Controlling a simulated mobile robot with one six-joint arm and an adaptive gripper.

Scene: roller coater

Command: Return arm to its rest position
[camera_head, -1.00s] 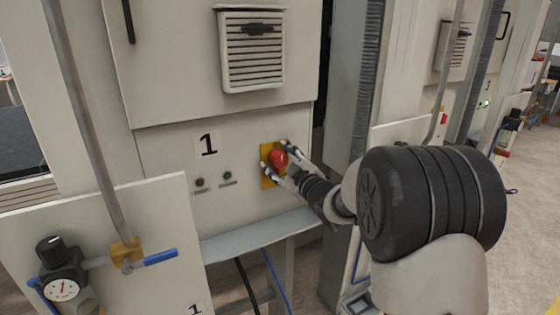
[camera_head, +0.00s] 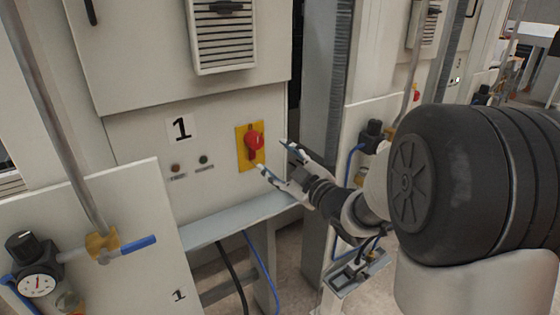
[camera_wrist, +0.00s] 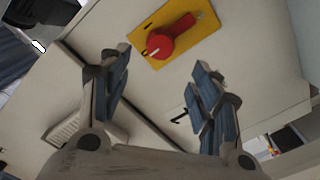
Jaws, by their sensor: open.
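My gripper (camera_head: 276,158) is open and empty, with its fingers apart. It stands a little to the right of and below the red rotary switch (camera_head: 254,141) on its yellow plate (camera_head: 243,160), clear of it. In the wrist view my gripper (camera_wrist: 158,80) shows both fingers spread, with nothing between them. The red switch (camera_wrist: 163,44) and yellow plate (camera_wrist: 206,22) lie beyond the fingertips there. My arm reaches in from the right in the head view.
The cabinet panel marked 1 (camera_head: 140,140) has two small indicators (camera_head: 190,164) and a vent (camera_head: 224,45) above. A grey ledge (camera_head: 235,221) juts out below. A gauge (camera_head: 38,284), a blue-handled valve (camera_head: 138,244) and an upright pipe (camera_head: 62,130) are at left.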

